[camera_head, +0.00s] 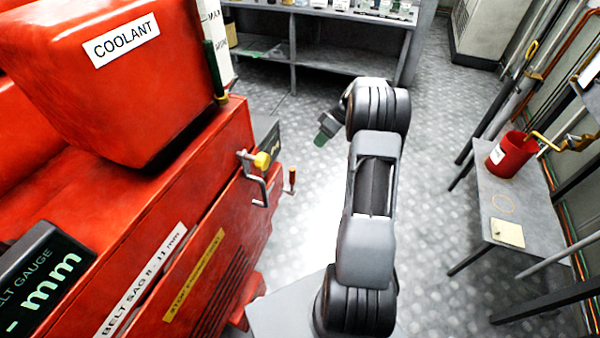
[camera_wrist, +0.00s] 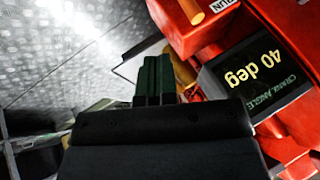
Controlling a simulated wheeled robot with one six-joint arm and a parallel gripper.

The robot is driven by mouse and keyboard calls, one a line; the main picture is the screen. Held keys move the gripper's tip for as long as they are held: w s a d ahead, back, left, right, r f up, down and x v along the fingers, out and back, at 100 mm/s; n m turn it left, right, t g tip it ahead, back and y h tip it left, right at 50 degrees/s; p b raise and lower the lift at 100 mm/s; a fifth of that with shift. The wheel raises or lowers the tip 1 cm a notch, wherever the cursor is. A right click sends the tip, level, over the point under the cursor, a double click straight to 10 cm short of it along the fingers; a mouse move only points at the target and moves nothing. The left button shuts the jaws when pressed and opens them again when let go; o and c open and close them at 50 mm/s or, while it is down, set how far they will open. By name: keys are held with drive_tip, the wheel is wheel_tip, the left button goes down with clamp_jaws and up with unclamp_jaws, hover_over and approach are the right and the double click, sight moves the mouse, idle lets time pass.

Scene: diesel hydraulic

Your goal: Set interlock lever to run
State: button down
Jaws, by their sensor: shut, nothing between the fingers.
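In the wrist view, a red box (camera_wrist: 205,38) at the top carries a partly cut-off white label reading RUN (camera_wrist: 225,4). A short orange lever (camera_wrist: 192,10) sticks out of it beside the label; I take it for the interlock lever. I cannot make out the lever in the head view. My gripper (camera_wrist: 155,68) is shut and empty, its dark green fingers side by side. The fingers appear below and left of the lever in the picture, apart from it. In the head view my gripper (camera_head: 326,132) is small, over open floor right of the red engine (camera_head: 190,200).
A crank-angle display (camera_wrist: 262,72) reads 40 deg, beside the fingers. On the engine's side are a yellow knob (camera_head: 262,160) and a red-handled rod (camera_head: 292,178). A grey table (camera_head: 500,195) with a red bucket (camera_head: 511,155) stands right. A shelf (camera_head: 330,55) stands behind; floor between is clear.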

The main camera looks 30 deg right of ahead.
drive_tip(key=s+a+x, duration=0.1)
drive_tip(key=s+x, duration=0.1)
drive_tip(key=x, duration=1)
drive_tip(key=shift+r+p, duration=0.25)
drive_tip(key=shift+p, duration=0.1)
drive_tip(key=shift+w+a, duration=0.1)
